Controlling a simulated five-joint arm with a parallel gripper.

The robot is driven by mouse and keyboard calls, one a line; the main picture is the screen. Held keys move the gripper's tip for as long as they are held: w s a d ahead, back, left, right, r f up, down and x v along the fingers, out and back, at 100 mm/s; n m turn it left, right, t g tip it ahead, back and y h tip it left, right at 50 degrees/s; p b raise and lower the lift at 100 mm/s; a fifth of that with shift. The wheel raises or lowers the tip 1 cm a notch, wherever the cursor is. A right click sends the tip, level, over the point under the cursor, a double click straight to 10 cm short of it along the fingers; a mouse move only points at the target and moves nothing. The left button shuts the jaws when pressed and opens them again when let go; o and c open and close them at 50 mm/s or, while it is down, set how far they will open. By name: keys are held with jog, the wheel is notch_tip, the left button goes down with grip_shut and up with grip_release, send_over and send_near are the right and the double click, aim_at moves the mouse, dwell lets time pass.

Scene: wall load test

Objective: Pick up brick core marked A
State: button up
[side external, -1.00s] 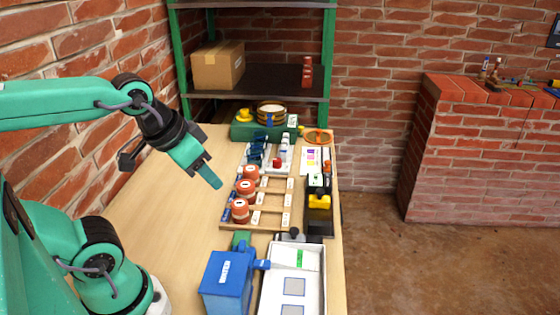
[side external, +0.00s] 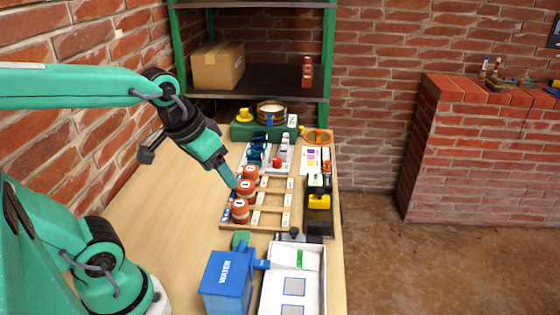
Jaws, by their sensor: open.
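Three reddish cylindrical brick cores stand in a column at the left side of a wooden rack (side external: 268,227): a far one (side external: 251,172), a middle one (side external: 246,189) and a near one (side external: 240,211). Their top labels are too small to read, so I cannot tell which is marked A. My gripper (side external: 233,183) is open and points down to the right, its tip just left of the middle and far cores. I cannot tell whether it touches either. Nothing shows held in it.
A blue box (side external: 228,280) and a white tray (side external: 265,300) stand at the near end. A black and yellow device (side external: 318,201) is right of the rack. A green case (side external: 250,131) stands behind. The table's left part (side external: 170,220) is clear.

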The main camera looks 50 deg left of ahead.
jog(key=w+a+f+n+g, duration=0.2)
jog(key=w+a+f, duration=0.2)
jog(key=w+f, duration=0.15)
jog(key=n+g, duration=0.2)
send_over(240, 203)
jog(key=f, duration=0.7)
jog(key=shift+d+f, duration=0.25)
jog(key=shift+f, duration=0.05)
jog(key=shift+w+a+f+n+g, duration=0.1)
jog(key=shift+a+f+n+g, duration=0.1)
jog(key=shift+f+n+g, duration=0.15)
jog(key=shift+f, duration=1.3)
jog(key=shift+a+f, duration=0.1)
jog(key=shift+f, duration=2.5)
jog(key=shift+c, duration=0.5)
jog(key=c, duration=1.1)
